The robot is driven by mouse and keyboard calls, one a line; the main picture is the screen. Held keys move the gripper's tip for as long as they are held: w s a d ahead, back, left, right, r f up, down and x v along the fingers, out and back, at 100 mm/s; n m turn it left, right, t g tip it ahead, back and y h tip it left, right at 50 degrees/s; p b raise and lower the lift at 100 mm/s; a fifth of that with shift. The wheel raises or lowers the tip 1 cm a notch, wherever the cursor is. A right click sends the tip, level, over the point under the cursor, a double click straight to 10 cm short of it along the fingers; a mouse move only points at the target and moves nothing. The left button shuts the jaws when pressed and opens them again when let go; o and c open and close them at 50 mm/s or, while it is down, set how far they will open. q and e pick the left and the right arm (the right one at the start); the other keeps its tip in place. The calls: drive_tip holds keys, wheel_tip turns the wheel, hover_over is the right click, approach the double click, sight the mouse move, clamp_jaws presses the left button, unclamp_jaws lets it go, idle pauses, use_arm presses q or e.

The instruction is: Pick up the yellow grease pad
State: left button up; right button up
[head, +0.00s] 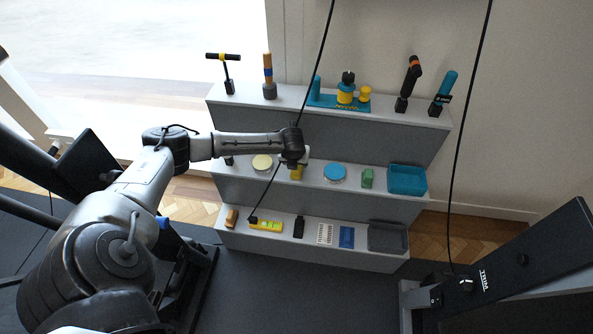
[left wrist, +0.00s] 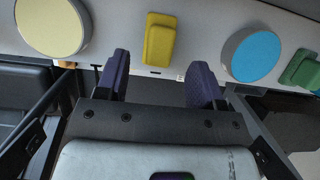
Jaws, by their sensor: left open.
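The yellow grease pad (left wrist: 160,40) is a small yellow block on the middle shelf, between a pale yellow round tin (left wrist: 52,24) and a blue round tin (left wrist: 251,54). In the head view the pad (head: 296,174) is partly hidden behind my left gripper (head: 300,158). In the left wrist view my left gripper (left wrist: 160,82) is open and empty. Its two dark purple fingers are spread apart, and the pad lies ahead of the gap, roughly centred. I see no finger touching it. My right gripper is not in view.
The three-step grey shelf (head: 322,203) holds tools on top. A green block (head: 367,178) and a teal tray (head: 408,180) stand right of the blue tin. Small items and a grey tray (head: 388,238) are on the bottom step. Black cables hang in front.

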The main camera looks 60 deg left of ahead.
use_arm(q)
drive_tip(key=shift+b+x, duration=2.3)
drive_tip(key=shift+x, duration=0.3)
drive_tip(key=shift+d, duration=0.1)
drive_tip(key=shift+c, duration=0.8)
drive_tip(key=c, duration=0.8)
drive_tip(key=shift+r, duration=0.1)
drive_tip(key=shift+c, duration=0.2)
